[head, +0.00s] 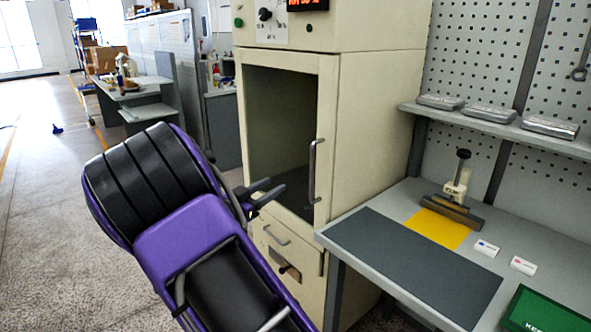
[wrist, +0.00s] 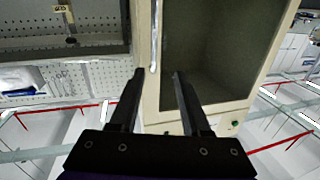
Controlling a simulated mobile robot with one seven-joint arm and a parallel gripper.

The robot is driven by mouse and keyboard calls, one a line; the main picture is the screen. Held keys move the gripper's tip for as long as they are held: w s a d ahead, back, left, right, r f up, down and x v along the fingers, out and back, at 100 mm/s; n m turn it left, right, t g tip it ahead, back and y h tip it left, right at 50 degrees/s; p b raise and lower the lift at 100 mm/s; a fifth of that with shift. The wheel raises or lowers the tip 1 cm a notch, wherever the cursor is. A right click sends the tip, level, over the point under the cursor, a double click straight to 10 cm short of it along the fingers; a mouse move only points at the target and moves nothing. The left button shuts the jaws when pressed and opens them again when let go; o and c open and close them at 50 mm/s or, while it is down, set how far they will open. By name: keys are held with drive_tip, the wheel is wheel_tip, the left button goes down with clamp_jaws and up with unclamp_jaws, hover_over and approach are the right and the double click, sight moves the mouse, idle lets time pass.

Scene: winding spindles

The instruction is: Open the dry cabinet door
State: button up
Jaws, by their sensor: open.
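The dry cabinet (head: 377,130) is a tall cream cabinet. Its door (head: 326,115) has a large dark window and looks shut. A vertical metal bar handle (head: 315,172) sits on the door's right side. My gripper (head: 264,192) is in front of the lower part of the window, left of the handle, with its fingers apart and empty. In the wrist view the handle (wrist: 155,38) shows beyond the open fingertips (wrist: 158,74), roughly in line with the gap between them and not touching. The door (wrist: 172,45) also shows there.
A workbench with a dark mat (head: 410,265) stands right of the cabinet, holding a yellow sheet (head: 437,229), a small press (head: 456,195) and a green box (head: 545,312). Drawers (head: 290,255) lie below the door.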

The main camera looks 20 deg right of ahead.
sight(311, 174)
drive_tip(key=f+x, duration=0.1)
drive_tip(key=x, duration=1)
drive_tip(key=s+f+x, duration=0.1)
drive_tip(key=x, duration=0.5)
drive_tip(key=shift+w+d+f+b, duration=0.15)
drive_tip(key=shift+d+f+b, duration=0.2)
drive_tip(key=shift+d, duration=0.2)
clamp_jaws()
idle(0.5)
